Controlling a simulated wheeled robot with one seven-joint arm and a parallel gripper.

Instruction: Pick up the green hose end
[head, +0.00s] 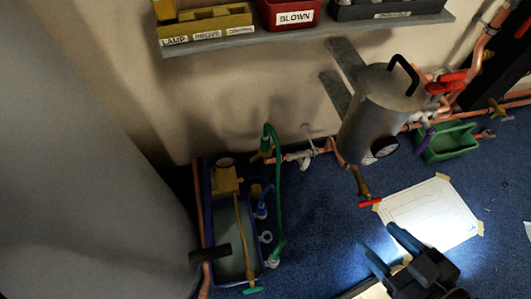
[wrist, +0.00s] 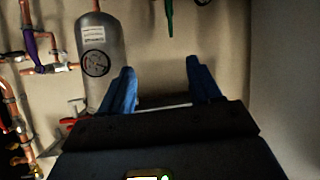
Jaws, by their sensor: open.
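A green hose (head: 278,190) loops from a fitting by the wall down along the right side of the blue tub. Its lower end (head: 273,258) lies near the tub's right front corner, by a white ring. In the wrist view a green tapered piece (wrist: 169,17) shows at the top edge; I cannot tell if it is part of this hose. My gripper (head: 386,245), with blue fingers, is open and empty, right of the hose and clearly apart from it. The open fingers also show in the wrist view (wrist: 160,75).
The blue tub (head: 205,190) holds water and brass parts. A grey cylinder (head: 375,110) with a gauge stands by copper pipes at the wall. A taped paper sheet (head: 435,215) lies on the blue carpet. A shelf (head: 310,35) with labelled bins overhangs the back.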

